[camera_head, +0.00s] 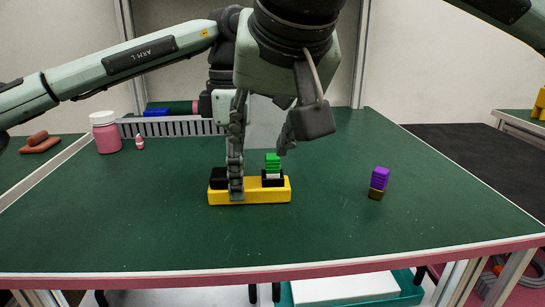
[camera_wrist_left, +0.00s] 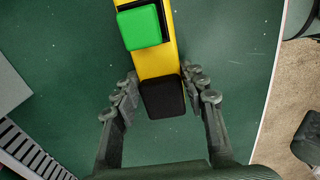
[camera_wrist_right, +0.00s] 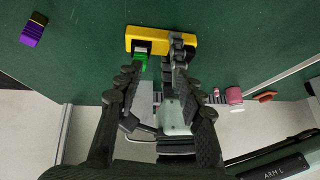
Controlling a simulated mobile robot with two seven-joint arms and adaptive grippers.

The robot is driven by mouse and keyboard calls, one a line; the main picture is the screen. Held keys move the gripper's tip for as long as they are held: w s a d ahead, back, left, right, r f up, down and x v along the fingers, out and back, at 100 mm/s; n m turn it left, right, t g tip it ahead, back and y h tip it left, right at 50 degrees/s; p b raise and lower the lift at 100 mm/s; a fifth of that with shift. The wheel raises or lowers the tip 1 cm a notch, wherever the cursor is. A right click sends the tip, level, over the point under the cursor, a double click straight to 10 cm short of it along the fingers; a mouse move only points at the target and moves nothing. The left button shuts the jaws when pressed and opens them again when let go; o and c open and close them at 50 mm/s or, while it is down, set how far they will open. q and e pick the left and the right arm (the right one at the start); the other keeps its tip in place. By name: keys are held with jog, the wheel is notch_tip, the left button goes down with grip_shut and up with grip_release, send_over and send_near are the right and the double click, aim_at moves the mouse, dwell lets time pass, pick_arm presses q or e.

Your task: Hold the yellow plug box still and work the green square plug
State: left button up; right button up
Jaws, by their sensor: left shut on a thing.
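The yellow plug box (camera_head: 262,196) lies on the green table; it also shows in the left wrist view (camera_wrist_left: 156,60) and right wrist view (camera_wrist_right: 183,42). The green square plug (camera_head: 272,161) stands upright over the black socket at the box's right end, with a white band beneath it. My left gripper (camera_head: 236,188) is shut on the box, fingers across its two long sides near the black block (camera_wrist_left: 163,98) at the left end. My right gripper (camera_head: 264,128) is open and empty above the green plug (camera_wrist_right: 141,60). The left gripper's rear finger is hidden in the head view.
A purple block on a dark yellowish base (camera_head: 379,178) stands to the right. A pink bottle with a white lid (camera_head: 106,133) and a small pink figure (camera_head: 139,142) stand at the back left, near a grey slotted rail (camera_head: 175,128). The front of the table is clear.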

aim_at(273, 156)
jog(key=shift+t+h, duration=0.5)
jog(key=shift+h, duration=0.3)
jog(key=shift+w+d+f, duration=0.3)
jog(key=shift+w+f, duration=0.75)
jog(key=shift+w, duration=0.2)
jog(key=shift+w+d+f, duration=0.35)
jog(key=shift+w+f, duration=0.7)
jog(key=shift+w, duration=0.2)
jog(key=shift+w+d+f, duration=0.3)
jog(key=shift+w+f, duration=0.75)
jog(key=shift+w, duration=0.2)
grip_shut()
jog(key=shift+r, duration=0.25)
jog(key=shift+f, duration=0.25)
dwell(0.9)
jog(key=shift+o, duration=0.7)
grip_release()
